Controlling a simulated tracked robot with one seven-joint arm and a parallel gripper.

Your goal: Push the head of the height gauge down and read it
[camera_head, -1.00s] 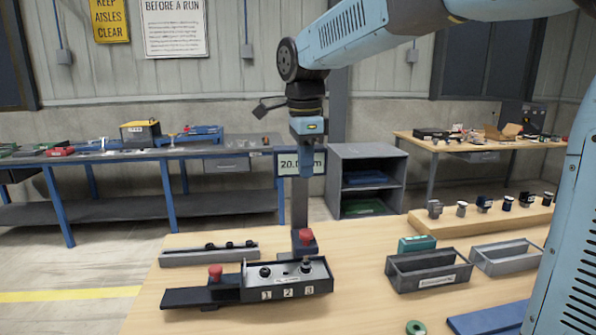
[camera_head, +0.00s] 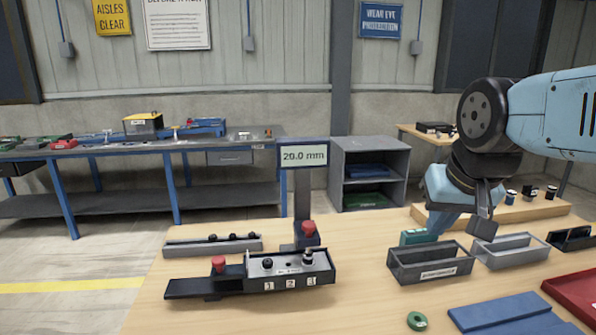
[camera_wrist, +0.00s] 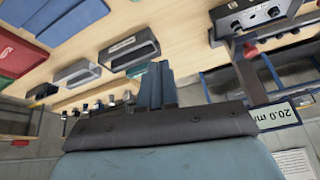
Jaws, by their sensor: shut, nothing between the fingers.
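The height gauge is a dark post (camera_head: 302,196) behind the numbered fixture, with a display (camera_head: 304,155) on top reading 20.0 mm. A red knob (camera_head: 308,230) sits on a dark block at the post's foot; whether this is the head I cannot tell. My gripper (camera_head: 435,229) is well to the right of the gauge, angled down above the back of the bins and apart from the gauge. Its blue fingers (camera_wrist: 157,76) are together and empty.
The numbered fixture (camera_head: 258,287) with a second red knob (camera_head: 218,264) stands before the gauge. A grey rail (camera_head: 185,248) lies behind it. A dark bin (camera_head: 405,271), grey bin (camera_head: 490,262), green block (camera_head: 408,238) and blue plate (camera_head: 500,311) are right. Table between fixture and bins is clear.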

